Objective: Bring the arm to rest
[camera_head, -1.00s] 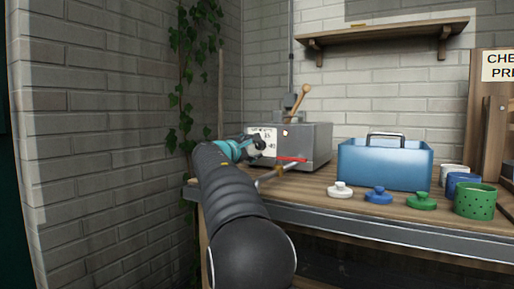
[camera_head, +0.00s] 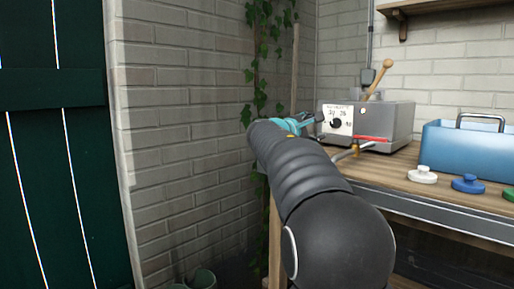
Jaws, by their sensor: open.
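My gripper (camera_head: 316,121) is at the end of my dark arm, which reaches away from the camera toward the left end of the bench. It is small in the view and partly hidden behind the arm's teal wrist. It is open, and I see nothing between its fingers. It appears in front of the left edge of the grey metal machine (camera_head: 390,124), near its white dial plate; I cannot tell the gap between them.
The wooden bench (camera_head: 400,170) runs off to the right. On it are a blue box (camera_head: 470,150), a white lid (camera_head: 422,175), a blue lid (camera_head: 468,184) and a green lid (camera_head: 509,194). A brick wall (camera_head: 175,120), ivy (camera_head: 262,60) and a dark green door (camera_head: 50,180) are at left.

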